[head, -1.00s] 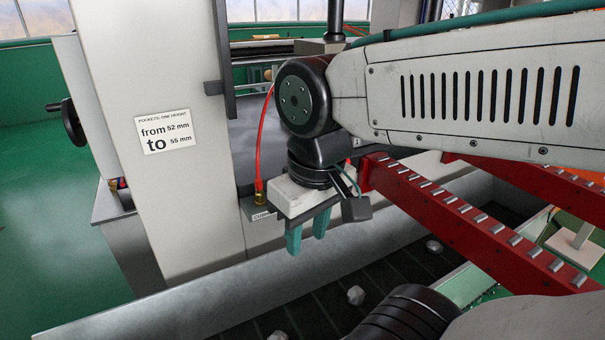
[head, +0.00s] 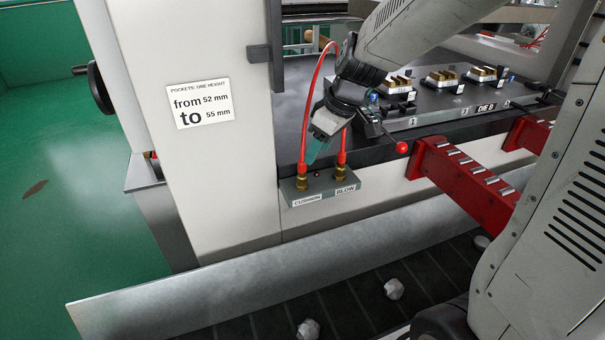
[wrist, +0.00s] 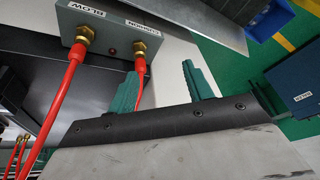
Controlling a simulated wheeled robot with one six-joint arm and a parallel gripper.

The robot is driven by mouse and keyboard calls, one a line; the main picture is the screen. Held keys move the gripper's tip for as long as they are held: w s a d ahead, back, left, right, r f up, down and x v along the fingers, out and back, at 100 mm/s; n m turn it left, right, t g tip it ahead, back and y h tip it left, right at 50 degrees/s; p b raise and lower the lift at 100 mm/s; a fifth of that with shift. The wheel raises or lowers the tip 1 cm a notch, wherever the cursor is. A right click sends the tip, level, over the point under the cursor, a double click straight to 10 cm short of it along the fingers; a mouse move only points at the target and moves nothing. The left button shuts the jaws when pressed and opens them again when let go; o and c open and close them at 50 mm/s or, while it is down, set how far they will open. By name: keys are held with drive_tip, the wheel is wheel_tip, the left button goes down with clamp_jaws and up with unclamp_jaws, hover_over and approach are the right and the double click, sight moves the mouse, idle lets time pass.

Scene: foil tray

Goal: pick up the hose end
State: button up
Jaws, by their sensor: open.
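In the head view, a grey block carries two brass fittings, CUSHION (head: 302,184) and BLOW (head: 341,174). A red hose end sits in each: the cushion hose (head: 304,130) and the blow hose (head: 342,148), which is partly hidden behind my gripper. My gripper (head: 314,157) is open and tilted, its teal fingertips just above the block. In the wrist view, the cushion hose (wrist: 140,72) shows in the finger gap, close beside the left finger of my gripper (wrist: 161,68). Whether they touch I cannot tell. The blow hose (wrist: 64,95) lies outside, to the left.
A white press column (head: 215,170) stands left of the block. Red rails (head: 460,180) and a ball-ended lever (head: 401,147) are at right. Behind is a die plate (head: 450,105) with several pockets. A metal chute wall (head: 230,275) and conveyor (head: 350,310) lie in front.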

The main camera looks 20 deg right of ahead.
drive_tip(key=n, duration=0.2)
hover_over(302, 170)
drive_tip(key=d, duration=0.3)
wheel_tip(302, 170, down, 5)
drive_tip(key=shift+t, duration=0.3)
drive_tip(key=x, duration=0.5)
drive_tip(key=s+x, duration=0.1)
drive_tip(key=x, duration=0.1)
drive_tip(key=shift+w+a+f, duration=0.1)
drive_tip(key=shift+a+f, duration=0.25)
drive_tip(key=shift+a, duration=0.05)
drive_tip(key=c, duration=1.1)
